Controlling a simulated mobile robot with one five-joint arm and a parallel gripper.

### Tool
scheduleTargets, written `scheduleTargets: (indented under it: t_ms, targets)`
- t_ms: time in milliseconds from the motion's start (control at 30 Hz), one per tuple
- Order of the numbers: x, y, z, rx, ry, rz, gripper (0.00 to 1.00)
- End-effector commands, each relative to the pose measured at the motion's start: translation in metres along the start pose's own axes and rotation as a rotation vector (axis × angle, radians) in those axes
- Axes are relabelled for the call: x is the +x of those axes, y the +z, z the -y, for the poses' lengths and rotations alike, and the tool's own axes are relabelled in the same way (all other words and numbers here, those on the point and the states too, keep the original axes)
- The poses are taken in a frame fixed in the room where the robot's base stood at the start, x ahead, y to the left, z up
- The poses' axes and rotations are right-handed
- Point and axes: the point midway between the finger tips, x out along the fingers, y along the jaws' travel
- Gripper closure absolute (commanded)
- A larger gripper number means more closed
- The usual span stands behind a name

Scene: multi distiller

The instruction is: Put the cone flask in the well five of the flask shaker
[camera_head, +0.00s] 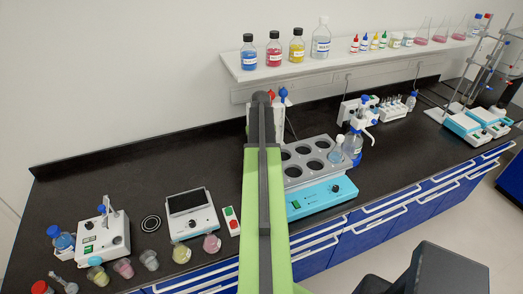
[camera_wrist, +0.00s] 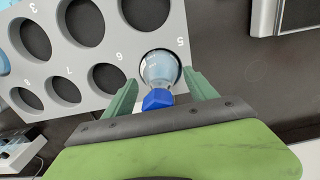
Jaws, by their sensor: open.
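The cone flask (camera_wrist: 160,68) is clear with a blue cap and sits in the well marked 5 of the flask shaker. The shaker has a grey plate of round wells (camera_wrist: 120,47) and a teal front (camera_head: 318,198). My gripper (camera_wrist: 164,90) is open, with one green finger on each side of the flask near its cap. I cannot tell whether the fingers touch it. In the head view my green arm hides this flask and the shaker's left end.
A dispenser bottle (camera_head: 355,140) stands close to the shaker's right. A device with a dark screen (camera_head: 188,201) and a small red and green switch box (camera_head: 231,220) are left of my arm. A shelf of bottles (camera_head: 285,72) runs behind. Bench at the back left is clear.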

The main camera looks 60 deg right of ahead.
Motion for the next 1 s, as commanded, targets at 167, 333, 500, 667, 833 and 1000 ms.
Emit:
scheduleTargets:
  t_ms: [167, 333, 500, 667, 833, 1000]
  targets:
    - [-0.007, 0.000, 0.000, 0.000, 0.000, 0.000, 0.34]
    - [-0.032, 0.000, 0.001, -0.001, 0.000, 0.000, 0.34]
    - [-0.069, 0.000, 0.001, -0.001, 0.000, 0.000, 0.34]
    - [-0.104, 0.000, 0.001, -0.001, 0.000, 0.000, 0.34]
    - [-0.123, 0.000, 0.001, -0.002, 0.000, 0.000, 0.34]
    - [-0.122, 0.000, 0.001, -0.002, 0.000, 0.000, 0.34]
